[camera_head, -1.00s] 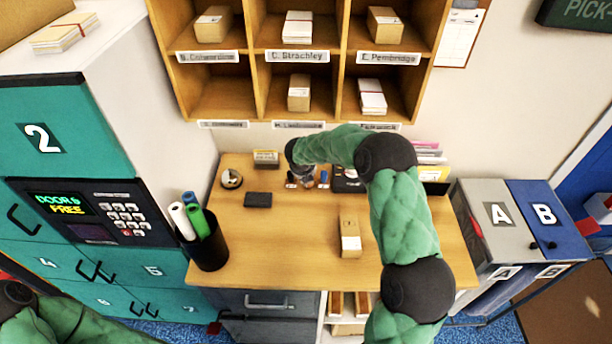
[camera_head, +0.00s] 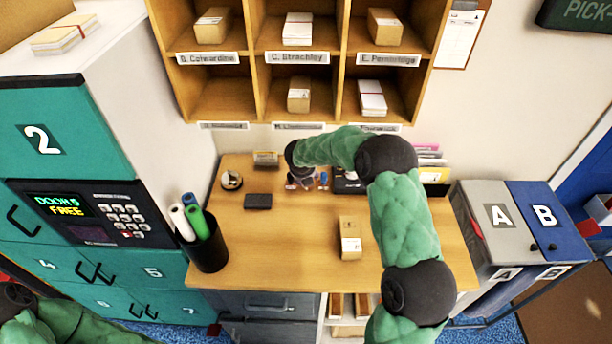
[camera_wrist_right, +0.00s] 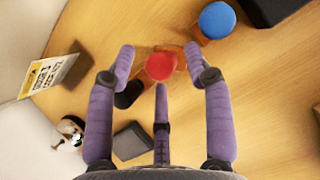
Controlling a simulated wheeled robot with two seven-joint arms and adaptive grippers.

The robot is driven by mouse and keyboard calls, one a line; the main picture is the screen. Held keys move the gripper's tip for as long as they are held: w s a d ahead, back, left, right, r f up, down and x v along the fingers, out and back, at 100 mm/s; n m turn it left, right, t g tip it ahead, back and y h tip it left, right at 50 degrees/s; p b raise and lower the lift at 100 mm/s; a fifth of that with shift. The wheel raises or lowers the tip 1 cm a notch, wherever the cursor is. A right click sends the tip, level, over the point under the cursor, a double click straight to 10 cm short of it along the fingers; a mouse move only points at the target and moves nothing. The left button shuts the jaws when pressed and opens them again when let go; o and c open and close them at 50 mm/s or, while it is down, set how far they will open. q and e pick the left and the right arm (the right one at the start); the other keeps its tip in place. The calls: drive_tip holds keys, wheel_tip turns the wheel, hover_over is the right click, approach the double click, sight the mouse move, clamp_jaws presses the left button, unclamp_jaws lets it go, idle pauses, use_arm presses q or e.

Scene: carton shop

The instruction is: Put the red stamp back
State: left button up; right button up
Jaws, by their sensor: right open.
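The red stamp (camera_wrist_right: 161,67) stands on the wooden desk in the right wrist view, its round red top between the spread fingertips of my right gripper (camera_wrist_right: 165,62). The gripper is open, and I see no finger touching the stamp. A blue stamp (camera_wrist_right: 217,20) stands beyond it, outside the fingers; it shows small in the head view (camera_head: 323,178). In the head view my right gripper (camera_head: 303,181) points down at the back of the desk and largely hides the red stamp. My left arm shows at the lower left, but its gripper is out of view.
A carton (camera_head: 350,238) sits nearer the front. A pen cup (camera_head: 207,250) stands at the left edge. Pigeonholes (camera_head: 259,50) hang above.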

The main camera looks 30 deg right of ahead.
drive_tip(key=p+v, duration=0.1)
drive_tip(key=v, duration=1)
drive_tip(key=shift+r+p, duration=0.25)
drive_tip(key=shift+p, duration=0.15)
drive_tip(key=shift+s, duration=0.1)
